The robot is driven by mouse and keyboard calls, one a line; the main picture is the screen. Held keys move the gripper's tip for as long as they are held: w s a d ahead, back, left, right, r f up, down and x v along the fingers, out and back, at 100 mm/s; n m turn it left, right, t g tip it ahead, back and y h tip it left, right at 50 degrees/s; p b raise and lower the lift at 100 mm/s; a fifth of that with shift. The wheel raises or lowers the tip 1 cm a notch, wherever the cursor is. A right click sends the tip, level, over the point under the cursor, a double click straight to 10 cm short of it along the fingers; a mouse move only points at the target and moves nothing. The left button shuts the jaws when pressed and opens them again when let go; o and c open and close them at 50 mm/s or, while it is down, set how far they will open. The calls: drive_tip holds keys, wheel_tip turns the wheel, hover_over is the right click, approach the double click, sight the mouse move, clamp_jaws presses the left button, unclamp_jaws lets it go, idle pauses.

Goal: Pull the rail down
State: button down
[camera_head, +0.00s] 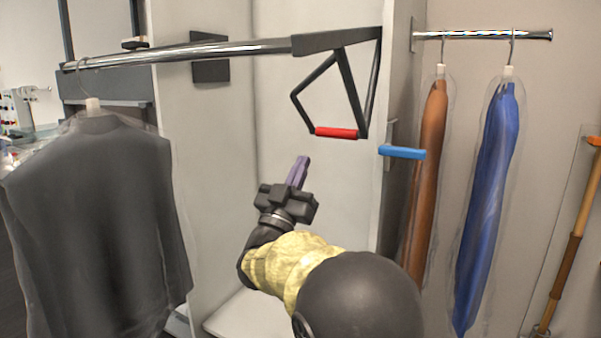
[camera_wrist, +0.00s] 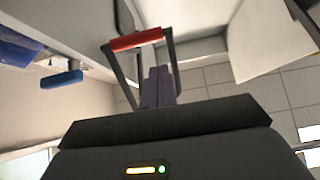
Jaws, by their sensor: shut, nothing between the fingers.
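The chrome rail (camera_head: 215,51) runs across the upper left in the head view, joined to a dark bracket at its right end. A dark bent handle frame hangs from that bracket, with a red grip (camera_head: 336,133) at its bottom. My gripper (camera_head: 303,162) is shut and empty, just below and left of the red grip, apart from it. In the wrist view the red grip (camera_wrist: 136,39) lies beyond my gripper's fingertips (camera_wrist: 156,72), a little to the left, with the handle's dark arms running down either side.
A dark garment (camera_head: 95,220) in a clear cover hangs from the rail at left. A blue handle (camera_head: 402,152) sticks out from the panel edge right of the red grip. Brown (camera_head: 427,170) and blue (camera_head: 487,200) garments hang from a short rail (camera_head: 485,36) at right.

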drive_tip(key=w+d+f+n+g+y, duration=0.1)
drive_tip(key=w+d+f+n+y, duration=0.15)
drive_tip(key=f+y, duration=0.2)
drive_tip(key=w+d+f+n+g+y, duration=0.1)
drive_tip(key=f+n+y, duration=0.2)
drive_tip(key=f+y, duration=0.15)
drive_tip(key=s+d+f+n+g+y, duration=0.1)
drive_tip(key=s+d+f+g+y, duration=0.15)
drive_tip(key=f, duration=0.45)
drive_tip(key=s+d+f+n+g+y, duration=0.1)
drive_tip(key=s+d+f+g+y, duration=0.1)
drive_tip(key=f+g, duration=0.35)
drive_tip(key=s+d+f+m+g+h, duration=0.1)
drive_tip(key=s+d+f+g, duration=0.35)
drive_tip(key=s+f, duration=0.6)
drive_tip(key=s+d+f+m+g, duration=0.1)
drive_tip(key=s+d+f+g, duration=0.2)
drive_tip(key=s+f+g, duration=0.7)
drive_tip(key=s+r+t+p, duration=0.2)
drive_tip(key=r+p, duration=1)
drive_tip(key=r, duration=0.1)
drive_tip(key=s+r+t+p, duration=0.1)
drive_tip(key=s+r+p, duration=0.1)
drive_tip(key=r+p, duration=1)
wheel_tip(320, 180, up, 2)
drive_tip(key=shift+a+r+t+p, duration=0.15)
drive_tip(key=shift+r+t+p, duration=0.1)
drive_tip(key=shift+t+p, duration=0.1)
